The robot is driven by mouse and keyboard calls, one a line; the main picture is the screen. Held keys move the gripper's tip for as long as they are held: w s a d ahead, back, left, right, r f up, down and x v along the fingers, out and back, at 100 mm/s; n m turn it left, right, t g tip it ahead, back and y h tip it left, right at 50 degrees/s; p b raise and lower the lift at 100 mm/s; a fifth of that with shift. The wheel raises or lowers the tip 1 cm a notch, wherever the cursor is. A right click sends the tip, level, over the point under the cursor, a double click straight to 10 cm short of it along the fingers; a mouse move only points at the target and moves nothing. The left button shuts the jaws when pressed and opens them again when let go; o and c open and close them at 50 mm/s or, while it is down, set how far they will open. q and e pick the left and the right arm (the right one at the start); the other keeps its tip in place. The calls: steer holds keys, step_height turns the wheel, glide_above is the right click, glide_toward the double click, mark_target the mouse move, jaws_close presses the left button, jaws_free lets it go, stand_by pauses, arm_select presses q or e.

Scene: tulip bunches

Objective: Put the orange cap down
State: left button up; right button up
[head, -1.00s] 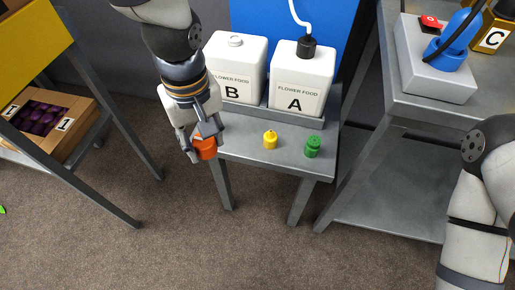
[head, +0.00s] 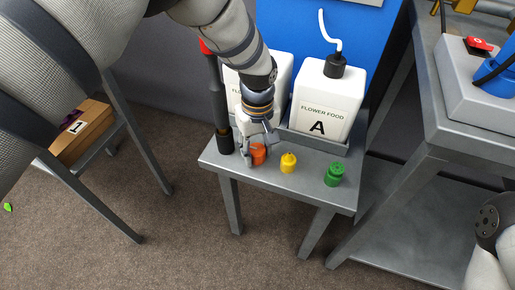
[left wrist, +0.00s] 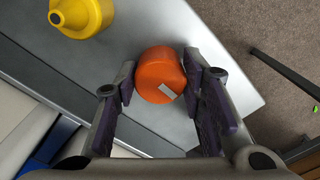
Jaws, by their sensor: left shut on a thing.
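The orange cap (head: 258,153) is between the fingers of my left gripper (head: 252,151) at the left part of the small grey table (head: 315,190). In the left wrist view, the orange cap (left wrist: 160,75) has a pale mark on it, and the two dark fingers of my left gripper (left wrist: 158,82) are on either side of it. The cap is at the table top; I cannot tell if it bears fully on it. My right gripper is out of view.
A yellow cap (head: 289,163) and a green cap (head: 334,174) stand to the right. White container A (head: 325,100) and another white container (head: 284,75) stand behind. A dark upright object (head: 220,110) with a red top stands left of my gripper. The table's front edge is close.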

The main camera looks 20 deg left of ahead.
arm_select(q)
steer(key=shift+r, duration=0.1)
steer(key=o, duration=1.1)
